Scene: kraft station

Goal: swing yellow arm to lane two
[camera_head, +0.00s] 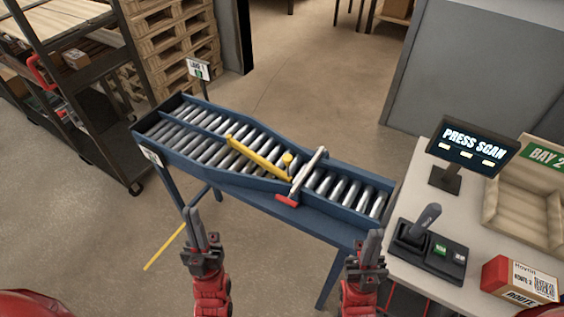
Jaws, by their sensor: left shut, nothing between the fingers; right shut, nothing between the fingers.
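The yellow arm (257,158) lies across the rollers of a blue roller conveyor (240,182). Its right end is near a yellow knob (288,160), and it points up and left toward the divider where the conveyor splits into two lanes. A sign (199,69) stands at the far lane; its lettering is too small to read surely. A second small sign (151,155) is on the near lane's end. My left gripper (193,215) is shut and empty, in front of the conveyor. My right gripper (372,240) is shut and empty, near the conveyor's right end. Neither touches the yellow arm.
A grey bar with a red end (309,175) spans the conveyor. A shelf rack (90,110) stands left.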

